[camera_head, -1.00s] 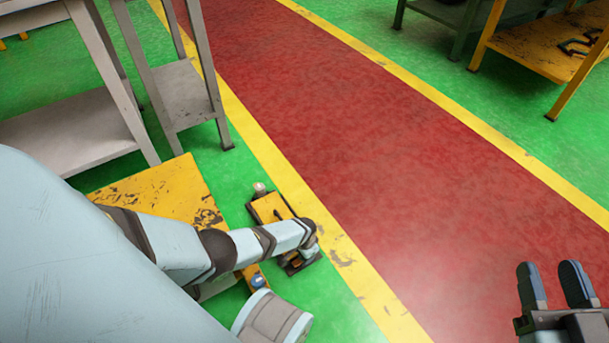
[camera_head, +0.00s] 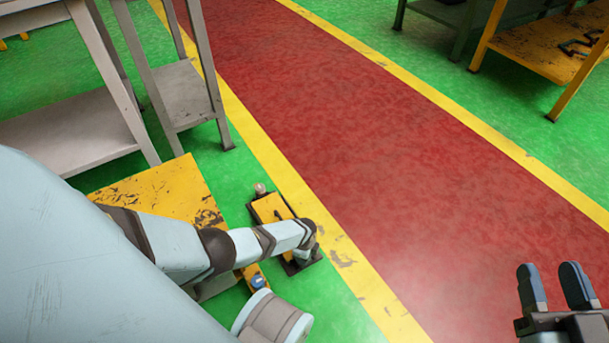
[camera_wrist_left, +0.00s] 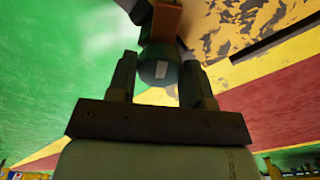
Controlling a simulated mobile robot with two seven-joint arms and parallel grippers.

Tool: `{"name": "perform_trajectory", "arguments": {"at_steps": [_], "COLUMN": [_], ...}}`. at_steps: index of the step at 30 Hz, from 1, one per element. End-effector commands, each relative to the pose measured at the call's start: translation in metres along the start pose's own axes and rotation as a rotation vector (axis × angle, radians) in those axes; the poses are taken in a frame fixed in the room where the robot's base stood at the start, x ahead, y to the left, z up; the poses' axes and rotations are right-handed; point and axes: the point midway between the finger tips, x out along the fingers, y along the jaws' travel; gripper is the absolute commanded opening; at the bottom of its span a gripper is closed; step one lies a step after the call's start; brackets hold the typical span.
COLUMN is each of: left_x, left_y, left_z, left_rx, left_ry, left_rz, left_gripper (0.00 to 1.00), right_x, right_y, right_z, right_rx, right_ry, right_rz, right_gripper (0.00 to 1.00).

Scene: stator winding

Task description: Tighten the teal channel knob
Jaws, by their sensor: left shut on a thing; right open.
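The teal channel knob (camera_wrist_left: 157,69) is a dark teal cylinder with a small pale mark on its face, in the left wrist view. My left gripper (camera_wrist_left: 157,62) has one finger on each side of it and is shut on it. An orange-brown part shows just behind the knob. In the head view my left arm reaches down to a yellow fixture (camera_head: 270,208); its hand and the knob are mostly hidden there. My right gripper (camera_head: 551,272) is open and empty at the lower right, over the red floor lane.
A worn yellow surface (camera_head: 165,190) lies partly under my left arm. A blue round part (camera_head: 257,281) and a pale knob-like part (camera_head: 260,188) show nearby. A grey shelf table (camera_head: 185,92) stands at upper left, a yellow table (camera_head: 545,50) at upper right. The red lane is clear.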

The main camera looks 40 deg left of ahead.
Motion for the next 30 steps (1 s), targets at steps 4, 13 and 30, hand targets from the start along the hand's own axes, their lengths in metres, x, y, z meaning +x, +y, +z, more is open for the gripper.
{"name": "perform_trajectory", "arguments": {"at_steps": [4,13,30], "left_x": [-0.0012,-0.0012,-0.0010], "left_y": [0.0004,0.0004,0.0006], "left_z": [-0.0028,-0.0030,-0.0036], "left_rx": [0.138,0.383,0.578], "left_ry": [0.004,0.004,0.005], "left_rz": [0.002,0.001,0.001], "left_gripper": [0.23,0.23,0.22], "right_x": [0.0003,0.0004,0.0002], "right_y": [0.0001,0.0000,0.0001], "right_z": [-0.0016,-0.0026,-0.0022], "right_rx": [0.002,0.004,0.003], "right_ry": [0.002,0.004,0.004], "right_rz": [0.001,0.002,0.002], "right_gripper": [0.44,0.44,0.44]}}
